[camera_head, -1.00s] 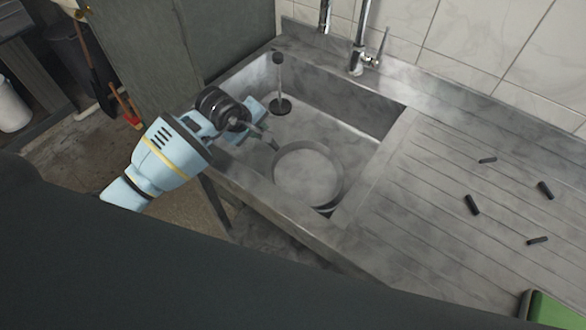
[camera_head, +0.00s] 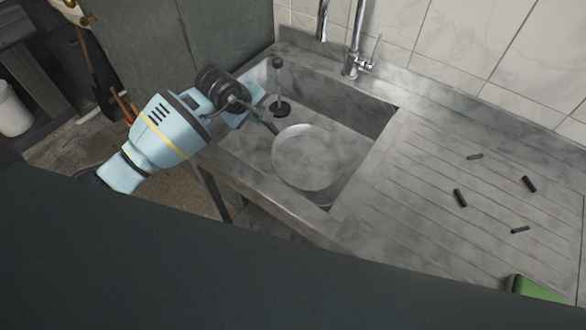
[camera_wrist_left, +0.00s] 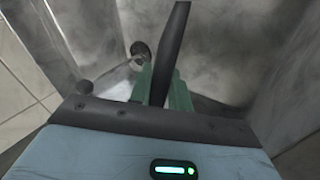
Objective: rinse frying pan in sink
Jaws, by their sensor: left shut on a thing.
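The frying pan (camera_head: 308,158) is grey and round, held inside or just over the steel sink (camera_head: 378,118), near its front right part. Its handle points up and left to my left gripper (camera_head: 256,108). In the left wrist view the dark handle (camera_wrist_left: 168,52) stands between the green fingers of my left gripper (camera_wrist_left: 162,85), which is shut on it. The pan's body is hidden in that view. The faucet (camera_head: 354,50) rises at the back of the sink. I cannot tell whether the pan touches the sink floor. My right gripper is not in view.
A ribbed drainboard (camera_head: 430,215) lies right of the sink, with several small dark pieces (camera_head: 460,198) on it. A green object (camera_head: 538,290) sits at its front right. A black drain stopper (camera_head: 281,108) is in the sink. A tiled wall stands behind.

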